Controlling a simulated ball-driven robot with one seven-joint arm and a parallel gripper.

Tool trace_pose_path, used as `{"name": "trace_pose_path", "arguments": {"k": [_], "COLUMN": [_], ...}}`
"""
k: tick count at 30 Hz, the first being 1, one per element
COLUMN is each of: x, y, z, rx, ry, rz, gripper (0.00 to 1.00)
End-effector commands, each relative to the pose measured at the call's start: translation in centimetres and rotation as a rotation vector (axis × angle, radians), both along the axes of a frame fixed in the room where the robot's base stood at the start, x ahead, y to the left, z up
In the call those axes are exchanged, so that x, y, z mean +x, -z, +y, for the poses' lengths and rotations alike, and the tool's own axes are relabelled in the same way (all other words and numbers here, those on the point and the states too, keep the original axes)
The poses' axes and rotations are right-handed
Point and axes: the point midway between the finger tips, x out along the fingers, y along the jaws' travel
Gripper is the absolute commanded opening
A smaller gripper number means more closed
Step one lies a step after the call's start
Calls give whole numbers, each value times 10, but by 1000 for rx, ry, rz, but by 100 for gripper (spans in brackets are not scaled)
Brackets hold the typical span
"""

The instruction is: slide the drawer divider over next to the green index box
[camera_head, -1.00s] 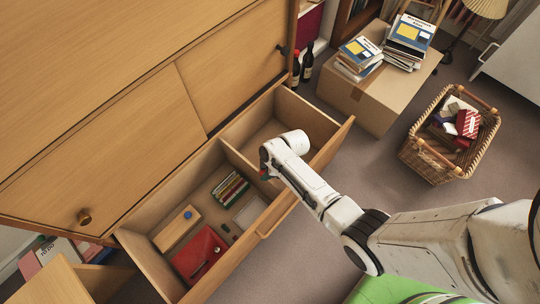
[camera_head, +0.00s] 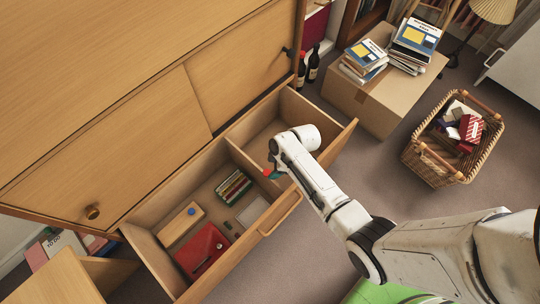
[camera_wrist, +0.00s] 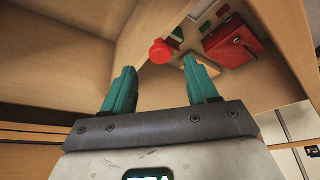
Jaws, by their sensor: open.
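The drawer divider (camera_head: 244,160) is a thin wooden board across the open drawer (camera_head: 175,270). It parts an empty right compartment from a filled left one. A red knob (camera_head: 267,172) shows close to the divider's near end; I cannot tell for sure what it is fixed to. It also shows in the wrist view (camera_wrist: 161,51). My gripper (camera_wrist: 158,75) has teal fingers, open and empty, with the knob just beyond and between their tips. In the head view, my arm hides most of the gripper.
A cardboard box (camera_head: 385,95) and a wicker basket (camera_head: 430,165) stand on the floor at right.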

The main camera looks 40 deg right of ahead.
Motion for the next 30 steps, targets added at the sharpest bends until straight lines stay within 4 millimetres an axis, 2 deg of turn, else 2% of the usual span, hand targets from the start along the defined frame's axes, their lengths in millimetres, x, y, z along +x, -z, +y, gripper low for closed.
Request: {"name": "trace_pose_path", "arguments": {"k": [1, 3, 10, 15, 30], "x": [-3, -7, -15, -18, -18], "y": [-15, -27, -55, -62, -62], "z": [-3, -7, -16, -19, -19], "rx": [-1, 0, 0, 0, 0], "ry": [1, 0, 0, 0, -1], "rz": [-2, -1, 0, 1, 1], "gripper": [59, 59, 59, 59, 59]}}
